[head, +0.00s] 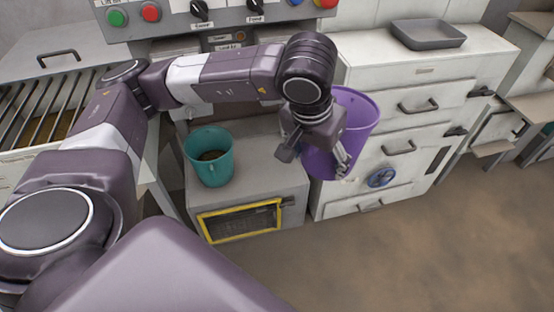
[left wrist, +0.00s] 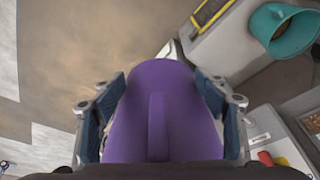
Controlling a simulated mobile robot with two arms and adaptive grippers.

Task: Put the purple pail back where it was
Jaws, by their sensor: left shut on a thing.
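The purple pail (head: 360,112) is in the head view, right of centre, in front of the white cabinet. My left gripper (head: 318,150) is shut on it, and my wrist hides part of its left side. The pail looks slightly tilted and appears held in the air. In the left wrist view, the pail (left wrist: 160,105) fills the space between the two fingers of my left gripper (left wrist: 160,118), one finger on each side. The inside of the pail cannot be made out. My right gripper is not in view.
A teal pail (head: 208,168) with brown contents stands on the grey ledge (head: 262,150) left of the purple pail. A control panel (head: 225,14) with buttons is behind. A grey tray (head: 428,35) lies on the white cabinet (head: 400,100). The brown floor (head: 420,240) at lower right is clear.

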